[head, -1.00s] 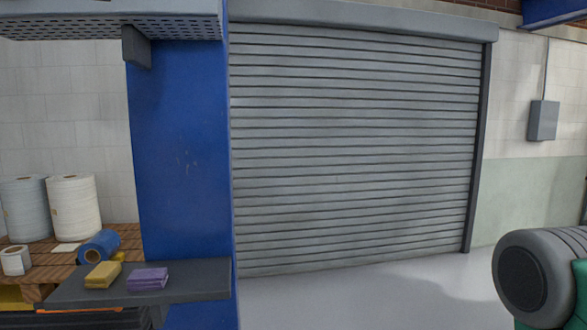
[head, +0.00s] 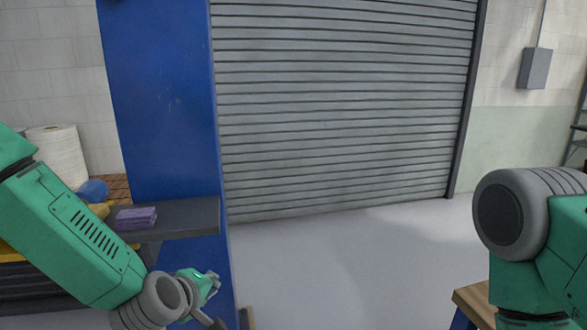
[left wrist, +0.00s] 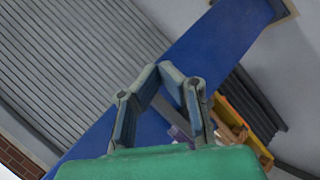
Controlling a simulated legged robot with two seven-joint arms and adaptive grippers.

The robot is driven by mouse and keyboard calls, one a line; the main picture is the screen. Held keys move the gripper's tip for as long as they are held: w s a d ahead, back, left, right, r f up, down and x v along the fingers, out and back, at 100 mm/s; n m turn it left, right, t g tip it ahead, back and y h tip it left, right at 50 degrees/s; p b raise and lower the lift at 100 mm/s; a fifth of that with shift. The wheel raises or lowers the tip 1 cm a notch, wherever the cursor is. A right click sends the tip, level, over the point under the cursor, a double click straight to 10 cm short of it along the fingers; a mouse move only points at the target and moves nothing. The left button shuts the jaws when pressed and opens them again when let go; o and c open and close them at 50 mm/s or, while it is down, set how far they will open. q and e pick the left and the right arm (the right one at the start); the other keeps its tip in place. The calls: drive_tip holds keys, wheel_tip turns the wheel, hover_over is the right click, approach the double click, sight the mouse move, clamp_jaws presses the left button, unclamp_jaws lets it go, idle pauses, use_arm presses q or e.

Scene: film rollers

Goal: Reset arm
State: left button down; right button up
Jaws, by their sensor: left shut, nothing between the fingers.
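My left arm comes in from the left of the head view, bent at a grey joint. My left gripper (head: 212,282) is low in front of the blue column (head: 160,100) and is partly hidden by the arm's own joint. In the left wrist view the left gripper's fingers (left wrist: 162,70) meet at the tips with nothing between them. Part of my right arm shows at the right edge of the head view. My right gripper is out of view.
A dark shelf (head: 190,216) on the column holds a purple block (head: 136,217). A white roll (head: 60,155) and a blue roll (head: 95,191) stand behind my left arm. A shutter (head: 345,100) closes the back. The grey floor (head: 340,260) is clear. A wooden edge (head: 475,303) is at lower right.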

use_arm(q)
drive_tip(key=s+a+f+m+g+b, duration=0.1)
drive_tip(key=s+a+f+m+g, duration=0.25)
drive_tip(key=s+f, duration=0.6)
drive_tip(key=s+a+f+m+g, duration=0.2)
drive_tip(key=s+f+m, duration=0.2)
drive_tip(key=s+f, duration=0.55)
drive_tip(key=s+a+f+m+g+y, duration=0.1)
drive_tip(key=s+a+f+m+g, duration=0.1)
drive_tip(key=s, duration=0.6)
drive_tip(key=s+a+f+m+g+b, duration=0.1)
drive_tip(key=s+a+f+m+g, duration=0.1)
drive_tip(key=s, duration=0.6)
drive_tip(key=shift+s+a+f+m+y, duration=0.35)
drive_tip(key=shift+a+f+m+y, duration=0.1)
drive_tip(key=shift+a, duration=0.5)
drive_tip(key=shift+w+g, duration=0.15)
drive_tip(key=shift+g, duration=0.1)
